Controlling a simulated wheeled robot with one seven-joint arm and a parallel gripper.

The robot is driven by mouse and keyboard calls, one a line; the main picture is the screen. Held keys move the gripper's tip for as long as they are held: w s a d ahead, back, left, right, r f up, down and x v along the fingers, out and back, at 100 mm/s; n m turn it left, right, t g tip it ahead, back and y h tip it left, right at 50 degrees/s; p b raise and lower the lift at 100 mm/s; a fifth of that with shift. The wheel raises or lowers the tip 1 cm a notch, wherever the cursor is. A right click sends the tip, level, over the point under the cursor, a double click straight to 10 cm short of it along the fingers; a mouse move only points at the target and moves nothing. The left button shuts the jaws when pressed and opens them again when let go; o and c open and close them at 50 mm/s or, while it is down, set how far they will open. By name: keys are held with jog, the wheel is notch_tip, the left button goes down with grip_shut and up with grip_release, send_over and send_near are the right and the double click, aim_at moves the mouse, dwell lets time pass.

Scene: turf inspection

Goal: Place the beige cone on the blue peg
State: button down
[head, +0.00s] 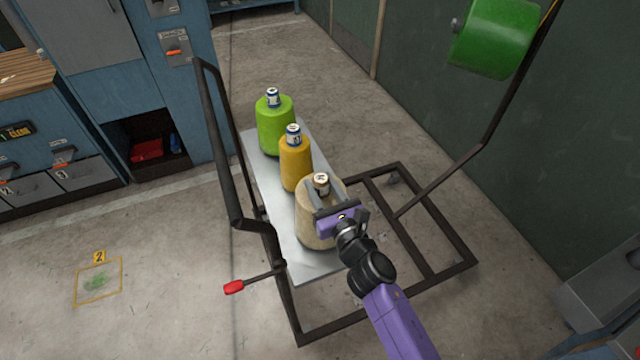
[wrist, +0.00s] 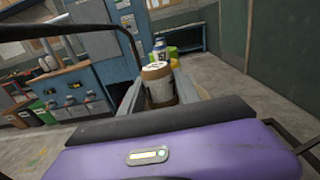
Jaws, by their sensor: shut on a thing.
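The beige cone (head: 313,226) is the nearest of three cones in a row on a grey metal board. A brown-rimmed tube with a white label sticks out of its top. My gripper (head: 324,196) is shut on the beige cone near its top, one finger on each side of the tube. In the wrist view the beige cone's tube (wrist: 158,88) stands upright between the fingers. The cone seems to be at the board; I cannot tell whether its base touches. I cannot make out a blue peg in either view.
A yellow cone (head: 295,163) and a green cone (head: 274,124) stand behind the beige one on the board (head: 315,268). A dark tube frame with a red-knobbed lever (head: 234,287) surrounds the board. A green roll (head: 495,40) hangs at upper right. Blue cabinets (head: 150,80) stand left.

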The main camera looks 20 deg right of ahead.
jog(key=shift+w+r, duration=0.1)
jog(key=c, duration=0.9)
grip_release()
jog(key=shift+f, duration=0.2)
jog(key=shift+r, duration=0.15)
jog(key=shift+s+d+b, duration=0.1)
jog(key=shift+s+b, duration=0.45)
jog(key=shift+s, duration=5.55)
